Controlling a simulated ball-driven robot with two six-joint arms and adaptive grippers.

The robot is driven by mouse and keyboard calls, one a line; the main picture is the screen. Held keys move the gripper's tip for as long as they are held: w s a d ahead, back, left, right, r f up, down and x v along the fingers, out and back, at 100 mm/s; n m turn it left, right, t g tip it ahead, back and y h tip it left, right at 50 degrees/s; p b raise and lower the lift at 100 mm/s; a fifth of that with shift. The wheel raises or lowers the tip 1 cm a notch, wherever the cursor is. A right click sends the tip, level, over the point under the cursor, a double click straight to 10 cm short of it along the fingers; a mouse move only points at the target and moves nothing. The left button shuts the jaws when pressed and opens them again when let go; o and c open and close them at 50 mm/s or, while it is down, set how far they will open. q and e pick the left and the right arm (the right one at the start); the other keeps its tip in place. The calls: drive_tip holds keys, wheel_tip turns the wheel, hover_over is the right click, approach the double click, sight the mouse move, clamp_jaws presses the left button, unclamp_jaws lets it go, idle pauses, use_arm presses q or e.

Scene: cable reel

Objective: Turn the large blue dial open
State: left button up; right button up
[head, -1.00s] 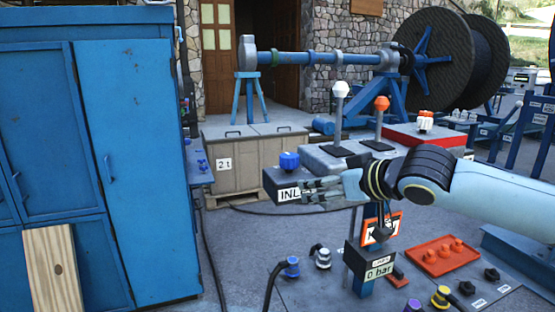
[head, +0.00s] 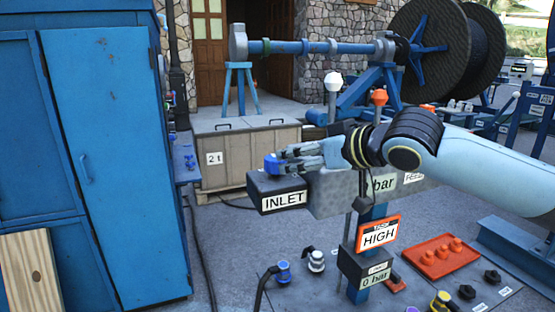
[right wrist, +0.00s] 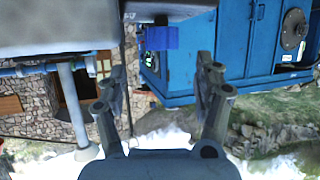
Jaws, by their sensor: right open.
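The large blue dial (head: 271,163) sits on top of the dark block labelled INLET (head: 284,201), in the middle of the head view. My right gripper (head: 287,160) reaches in from the right at the dial's height, its fingertips close to the dial's right side. In the right wrist view the blue dial (right wrist: 159,38) appears upside down, ahead of and between the two spread fingers of the right gripper (right wrist: 160,85). The gripper is open and empty; whether a fingertip touches the dial I cannot tell. My left gripper is out of view.
A blue cabinet (head: 110,150) fills the left side. A white-topped lever (head: 333,82) and an orange-topped lever (head: 379,97) stand behind my right arm. A HIGH sign (head: 378,235) and a lower gauge box (head: 365,268) stand in front. A crate (head: 250,152) stands behind the dial.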

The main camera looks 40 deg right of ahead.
sight(275, 160)
drive_tip(key=x, duration=0.3)
drive_tip(key=shift+a+r, duration=0.15)
drive_tip(key=shift+a, duration=0.15)
drive_tip(key=x, duration=0.5)
drive_tip(key=shift+w+d+p, duration=0.1)
drive_tip(key=shift+w+p, duration=0.1)
drive_tip(key=shift+p, duration=0.1)
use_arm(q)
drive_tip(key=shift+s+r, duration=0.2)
use_arm(e)
drive_tip(key=shift+w+f, duration=0.3)
